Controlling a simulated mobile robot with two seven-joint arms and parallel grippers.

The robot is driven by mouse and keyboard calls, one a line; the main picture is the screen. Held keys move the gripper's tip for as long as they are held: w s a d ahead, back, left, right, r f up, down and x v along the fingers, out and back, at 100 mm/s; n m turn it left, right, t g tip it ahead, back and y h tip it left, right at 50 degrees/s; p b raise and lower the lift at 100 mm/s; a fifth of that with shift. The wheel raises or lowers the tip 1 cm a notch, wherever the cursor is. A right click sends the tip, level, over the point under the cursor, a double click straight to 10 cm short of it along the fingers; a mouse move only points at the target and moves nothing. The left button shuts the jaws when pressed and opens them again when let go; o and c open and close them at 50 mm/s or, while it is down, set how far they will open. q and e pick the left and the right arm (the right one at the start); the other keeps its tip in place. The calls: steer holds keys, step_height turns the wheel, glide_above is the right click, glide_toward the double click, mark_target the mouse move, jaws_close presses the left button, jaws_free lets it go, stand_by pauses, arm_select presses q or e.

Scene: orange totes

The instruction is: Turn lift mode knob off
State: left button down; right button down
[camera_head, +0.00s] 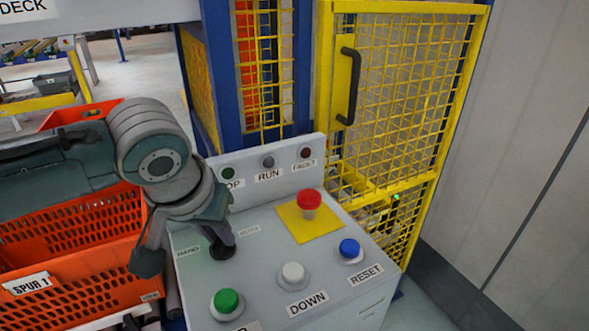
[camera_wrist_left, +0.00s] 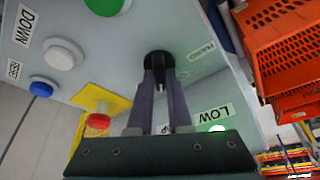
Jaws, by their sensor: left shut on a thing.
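The black lift mode knob (camera_head: 222,251) sits on the left part of the grey control panel (camera_head: 262,255), between a HAND label and a fainter, unreadable label. My left gripper (camera_head: 224,238) reaches down to it from the left and is shut on it. In the left wrist view the two dark fingers (camera_wrist_left: 161,85) close around the knob (camera_wrist_left: 158,58), and the knob's base is visible behind the fingertips. The knob's exact angle is hard to tell because the fingers cover part of it. My right gripper is not in view.
A red mushroom button (camera_head: 309,200) stands on a yellow plate. Green (camera_head: 227,301), white (camera_head: 292,274) and blue (camera_head: 349,249) buttons line the panel's front. Orange totes (camera_head: 75,255) are at the left. A yellow mesh cage (camera_head: 400,100) rises behind the panel.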

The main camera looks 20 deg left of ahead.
arm_select(q)
steer(key=shift+d+r+n+y+p, duration=0.1)
steer(key=shift+r+n+y+p, duration=0.15)
steer(key=shift+n+p, duration=0.5)
steer(key=shift+f+n+g+y+p, duration=0.15)
steer(key=shift+n+g+y+p, duration=0.2)
steer(key=shift+n, duration=0.6)
steer(key=shift+f+n+g+y+p, duration=0.1)
steer(key=shift+n+g+y+p, duration=0.35)
steer(key=shift+n, duration=1.15)
steer(key=c, duration=0.8)
jaws_free()
steer(key=shift+c, duration=0.2)
steer(key=p+v, duration=0.1)
steer(key=v, duration=0.9)
steer(key=shift+p, duration=0.35)
